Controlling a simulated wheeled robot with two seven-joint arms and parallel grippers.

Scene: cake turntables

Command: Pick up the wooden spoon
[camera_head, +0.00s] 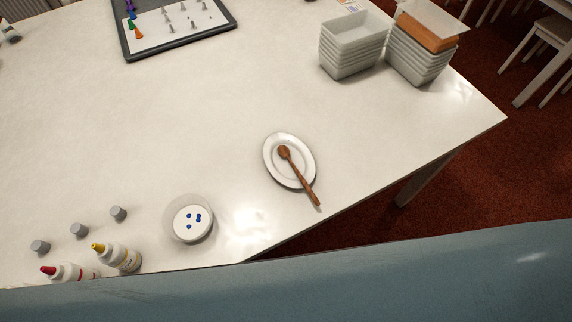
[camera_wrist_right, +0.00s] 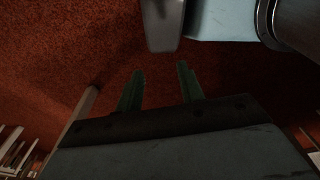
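The wooden spoon (camera_head: 301,178) lies on a small white oval plate (camera_head: 271,157) near the table's front edge in the head view. Its bowl end rests on the plate and its handle sticks out over the rim towards the lower right. Nothing holds it. My right gripper (camera_wrist_right: 160,76) shows in the right wrist view with two green fingers apart and nothing between them, above the red floor. The spoon is not in the wrist view. My left gripper is in neither view.
A dish with blue dots (camera_head: 192,222), bottles (camera_head: 120,257) and grey caps (camera_head: 79,230) stand left of the plate on the white table (camera_head: 120,130). Stacked containers (camera_head: 350,48) stand at the back right; a dark-rimmed tray (camera_head: 180,47) lies at the back left. Table around the plate is clear.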

